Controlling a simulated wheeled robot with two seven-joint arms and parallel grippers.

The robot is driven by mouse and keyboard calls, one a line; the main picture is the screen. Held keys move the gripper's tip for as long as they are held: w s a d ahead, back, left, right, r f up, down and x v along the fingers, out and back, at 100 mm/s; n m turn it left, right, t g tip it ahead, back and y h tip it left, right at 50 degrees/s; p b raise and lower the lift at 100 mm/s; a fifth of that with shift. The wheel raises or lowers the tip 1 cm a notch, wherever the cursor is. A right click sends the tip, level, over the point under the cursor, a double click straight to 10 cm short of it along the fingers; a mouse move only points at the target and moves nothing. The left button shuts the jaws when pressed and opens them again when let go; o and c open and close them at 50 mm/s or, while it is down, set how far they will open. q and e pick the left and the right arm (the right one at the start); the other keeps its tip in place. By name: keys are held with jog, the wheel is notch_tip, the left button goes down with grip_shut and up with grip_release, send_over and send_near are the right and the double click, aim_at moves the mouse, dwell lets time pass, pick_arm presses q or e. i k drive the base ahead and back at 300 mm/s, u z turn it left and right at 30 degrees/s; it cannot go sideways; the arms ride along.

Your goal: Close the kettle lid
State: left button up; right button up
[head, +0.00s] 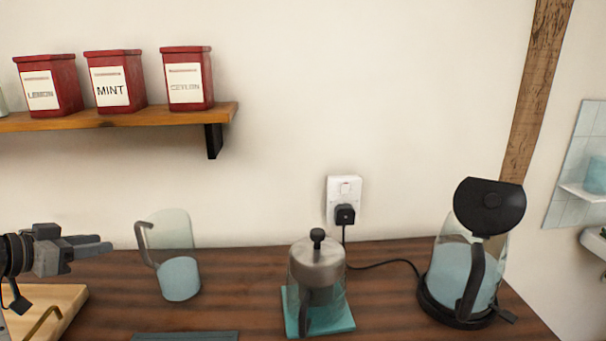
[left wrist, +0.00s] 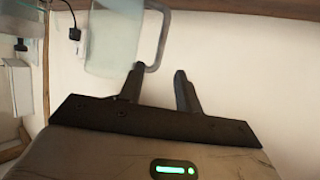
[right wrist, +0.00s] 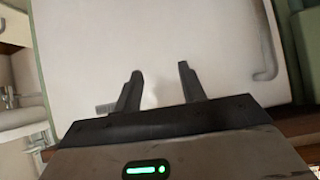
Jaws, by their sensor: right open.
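A glass kettle (head: 452,270) with water in it stands on its black base at the right of the wooden counter. Its black lid (head: 489,205) stands up, tilted open above the kettle's rim, and the black handle faces me. My left gripper (head: 105,245) is at the far left above the counter, far from the kettle. In the left wrist view its two fingers (left wrist: 160,88) are apart with nothing between them. My right gripper (right wrist: 155,82) shows only in the right wrist view, open and empty in front of a white surface. The kettle is not in either wrist view.
A glass jug (head: 180,278) of water stands near the left gripper. A French press (head: 318,270) on a teal mat (head: 345,322) stands between jug and kettle. A wall socket (head: 344,193) is behind. A shelf (head: 120,118) with red tins is at upper left.

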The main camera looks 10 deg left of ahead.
aim_at(487, 208)
jog(key=k, duration=1.5)
